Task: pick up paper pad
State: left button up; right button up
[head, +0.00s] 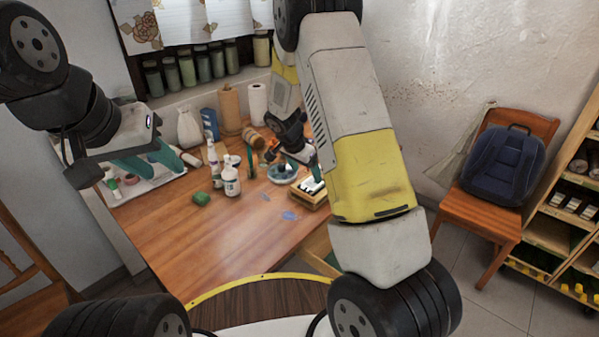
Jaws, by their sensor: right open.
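No paper pad shows clearly. A small wooden box (307,199) on the wooden table has a white and dark item (311,184) on top, too small to identify; my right forearm hides the table beside it. My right gripper (270,154) is open above the back of the table, left of and beyond the box, near a round dish (282,173). I see nothing held in it. My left gripper (85,174) is at the far left, by the tray, dark and seen edge-on; its jaws cannot be made out.
A tray (120,198) with teal gloves lies left. Jars line the sill. A chair (484,214) with a backpack (503,165) stands right. The table's front left is clear.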

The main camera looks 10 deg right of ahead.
aim_at(310, 184)
jog(key=x, duration=0.6)
jog(key=shift+w+a+f, duration=0.1)
jog(key=shift+a+f, duration=0.05)
jog(key=shift+f, duration=0.1)
jog(key=shift+c, duration=0.2)
jog(key=c, duration=1.4)
